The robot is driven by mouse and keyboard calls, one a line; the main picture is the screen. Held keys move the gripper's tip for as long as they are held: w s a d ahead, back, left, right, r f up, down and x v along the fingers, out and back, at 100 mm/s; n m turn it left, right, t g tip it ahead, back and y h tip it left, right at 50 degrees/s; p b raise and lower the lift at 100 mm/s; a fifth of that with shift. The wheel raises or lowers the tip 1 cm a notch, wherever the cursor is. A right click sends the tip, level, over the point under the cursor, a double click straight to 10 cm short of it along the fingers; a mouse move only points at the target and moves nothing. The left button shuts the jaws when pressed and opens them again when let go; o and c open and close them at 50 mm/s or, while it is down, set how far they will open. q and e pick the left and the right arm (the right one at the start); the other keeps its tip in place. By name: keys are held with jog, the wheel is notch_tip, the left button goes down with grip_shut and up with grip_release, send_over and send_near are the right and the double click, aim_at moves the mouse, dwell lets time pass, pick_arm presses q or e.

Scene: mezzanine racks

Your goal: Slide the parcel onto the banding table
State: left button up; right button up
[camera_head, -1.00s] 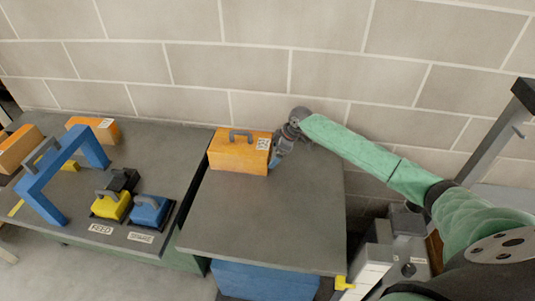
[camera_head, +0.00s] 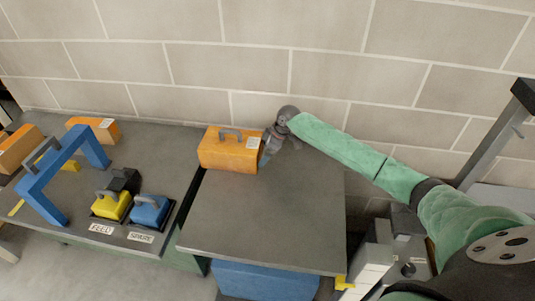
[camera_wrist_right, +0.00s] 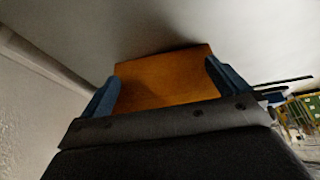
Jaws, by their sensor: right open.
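The parcel is an orange box (camera_head: 228,155) with a grey handle and a white label. It stands upright at the far left corner of the grey table nearer me (camera_head: 270,215), its left end at or slightly over the gap. The banding table (camera_head: 140,175) is the grey table on the left, carrying a blue arch (camera_head: 62,160). My right gripper (camera_head: 265,158) is at the parcel's right end. In the right wrist view its blue fingers (camera_wrist_right: 165,90) are apart, with the parcel's orange face (camera_wrist_right: 165,78) ahead between them; contact is unclear. My left gripper is not in view.
On the banding table are a yellow block (camera_head: 110,206), a blue block (camera_head: 150,211) and more orange boxes (camera_head: 103,131). A narrow gap separates the tables. A block wall (camera_head: 190,60) runs behind. Most of the nearer tabletop is bare.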

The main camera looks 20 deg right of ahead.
aim_at(255, 149)
jog(key=shift+w+a, duration=0.5)
jog(key=shift+a, duration=0.3)
jog(key=shift+w+a, duration=0.35)
jog(key=shift+a, duration=0.2)
jog(key=shift+w+a, duration=0.3)
jog(key=shift+a, duration=0.25)
dwell(1.4)
jog(key=shift+d, duration=0.1)
jog(key=shift+s+d+p, duration=0.25)
jog(key=shift+s+d, duration=0.15)
jog(key=shift+d, duration=0.2)
jog(key=shift+s+d+p, duration=0.25)
jog(key=shift+s+d, duration=0.15)
jog(key=shift+d, duration=0.2)
notch_tip(255, 149, up, 13)
jog(key=p, duration=0.8)
jog(key=shift+p, duration=0.4)
